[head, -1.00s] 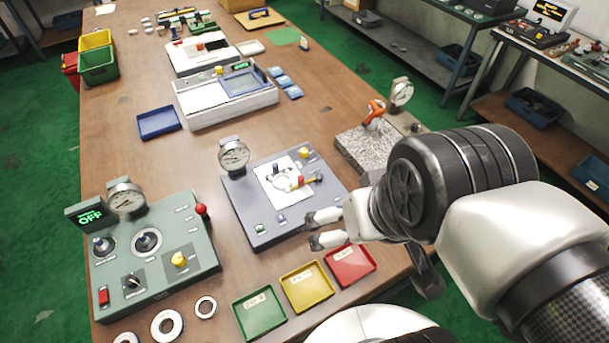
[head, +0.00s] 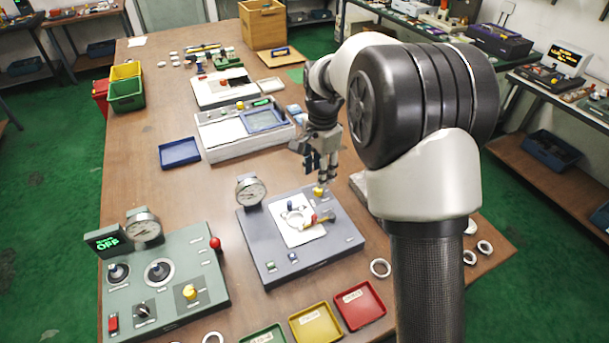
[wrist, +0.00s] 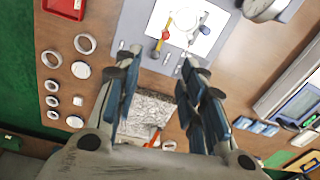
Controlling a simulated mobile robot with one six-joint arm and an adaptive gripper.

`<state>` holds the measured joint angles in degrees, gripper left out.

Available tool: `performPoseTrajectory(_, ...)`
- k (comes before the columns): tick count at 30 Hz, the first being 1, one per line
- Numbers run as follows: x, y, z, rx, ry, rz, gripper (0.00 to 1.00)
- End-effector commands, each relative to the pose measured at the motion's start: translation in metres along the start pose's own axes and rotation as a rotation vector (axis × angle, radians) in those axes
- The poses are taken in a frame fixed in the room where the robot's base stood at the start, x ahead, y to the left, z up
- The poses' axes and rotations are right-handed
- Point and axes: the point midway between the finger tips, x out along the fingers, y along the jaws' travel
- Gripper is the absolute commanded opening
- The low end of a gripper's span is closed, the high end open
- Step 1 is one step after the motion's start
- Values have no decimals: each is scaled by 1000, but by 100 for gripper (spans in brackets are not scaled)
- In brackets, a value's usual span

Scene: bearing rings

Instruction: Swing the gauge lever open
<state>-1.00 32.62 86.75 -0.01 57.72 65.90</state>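The grey gauge plate (head: 345,240) carries a white sheet with a ring-shaped part (head: 292,215) and a small red-and-yellow lever (head: 317,220) at its right. The lever also shows in the wrist view (wrist: 166,32), beyond my fingertips. A yellow knob (head: 318,191) stands near the plate's back edge. A dial gauge (head: 251,190) stands at its back left corner. My gripper (head: 323,176) points down above the back edge of the plate, apart from the lever. In the wrist view my gripper (wrist: 155,65) is open, with nothing between its fingers.
Green, yellow (head: 315,325) and red (head: 359,305) trays lie in front of the plate. A green control box (head: 165,285) stands left of it. A granite block (wrist: 140,108) shows below the plate in the wrist view. Loose rings (head: 380,268) lie to the right.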

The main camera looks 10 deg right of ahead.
Motion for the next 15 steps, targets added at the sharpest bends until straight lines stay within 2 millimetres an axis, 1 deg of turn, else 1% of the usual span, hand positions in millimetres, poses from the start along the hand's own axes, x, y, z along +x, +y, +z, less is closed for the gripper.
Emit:
performPoseTrajectory(1,17,-8,-3,40,-8,18,38)
performPoseTrajectory(4,40,-18,-7,109,-14,36,38)
performPoseTrajectory(6,49,-22,-8,138,-16,44,38)
performPoseTrajectory(11,64,-24,-9,161,-18,50,38)
performPoseTrajectory(14,77,-23,-9,160,-18,50,38)
performPoseTrajectory(15,84,-23,-8,160,-18,51,38)
